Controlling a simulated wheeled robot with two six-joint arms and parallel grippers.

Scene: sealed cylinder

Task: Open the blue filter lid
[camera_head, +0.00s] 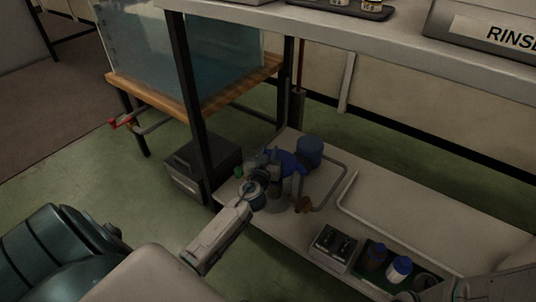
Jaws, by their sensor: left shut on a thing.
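The blue filter lid (289,164) is on a small grey filter assembly on the low white shelf, near the middle of the camera_head view. My left gripper (266,179) reaches in from the lower left and is shut at the lid's near left side. The fingers overlap the lid and dark fittings, so the exact contact is hard to make out. A grey canister body (278,204) shows below the lid, partly hidden by my gripper.
A blue cylinder (310,148) stands just behind the lid. A bent grey pipe (335,187) runs beside it. A dark box (202,165) is on the floor to the left. A switch box (333,244) and bottles (399,268) stand nearer right. The upper bench (400,55) overhangs the shelf.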

